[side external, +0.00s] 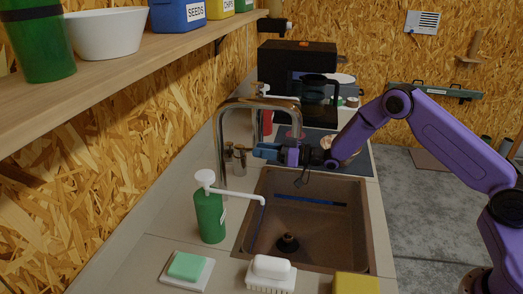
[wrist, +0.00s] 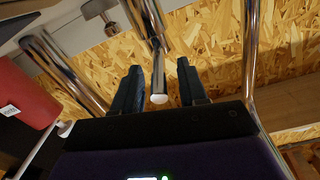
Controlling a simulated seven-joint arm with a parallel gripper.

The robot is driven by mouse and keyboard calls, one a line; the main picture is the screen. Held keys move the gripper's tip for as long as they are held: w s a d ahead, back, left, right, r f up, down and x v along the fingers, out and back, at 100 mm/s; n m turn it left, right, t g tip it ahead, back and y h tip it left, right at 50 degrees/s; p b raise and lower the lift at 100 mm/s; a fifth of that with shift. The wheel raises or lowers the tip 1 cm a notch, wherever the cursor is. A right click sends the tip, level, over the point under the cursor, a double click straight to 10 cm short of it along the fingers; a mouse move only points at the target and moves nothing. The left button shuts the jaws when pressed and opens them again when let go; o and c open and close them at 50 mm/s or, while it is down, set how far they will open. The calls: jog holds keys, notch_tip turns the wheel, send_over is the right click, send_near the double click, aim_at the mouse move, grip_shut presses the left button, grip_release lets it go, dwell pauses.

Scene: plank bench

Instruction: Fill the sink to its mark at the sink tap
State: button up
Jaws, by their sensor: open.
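The brown sink basin (side external: 340,240) is set in the counter, with a blue mark line (side external: 310,200) on its far wall. I see no water in it and no stream from the spout. A dark drain fitting or plug (side external: 287,242) sits on its floor. The chrome tap (side external: 221,150) arches over the basin; its spout also shows in the wrist view (wrist: 250,45). My gripper (side external: 258,151) is open behind the spout, its blue fingers pointing left towards the tap's small metal fittings (side external: 240,158). In the wrist view a chrome rod (wrist: 152,40) ends between my fingers (wrist: 162,88); contact is unclear.
A green soap dispenser (side external: 210,215) reaches its white nozzle over the basin's left edge. Soap dishes (side external: 270,284) and a yellow block (side external: 355,285) line the front. A red bottle (side external: 267,122) stands behind the tap. A shelf (side external: 100,95) overhangs at left.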

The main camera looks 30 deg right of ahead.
jog(key=shift+w+a, duration=0.3)
jog(key=shift+w, duration=0.05)
grip_shut()
jog(key=shift+w+d+n+g+y, duration=0.25)
jog(key=shift+w+n+g+y, duration=0.1)
jog(key=shift+n+g+y, duration=0.45)
jog(key=shift+w+d+n+g+y, duration=0.2)
jog(key=shift+w+n+g+y, duration=0.25)
jog(key=shift+g, duration=0.45)
jog(key=shift+s, duration=0.1)
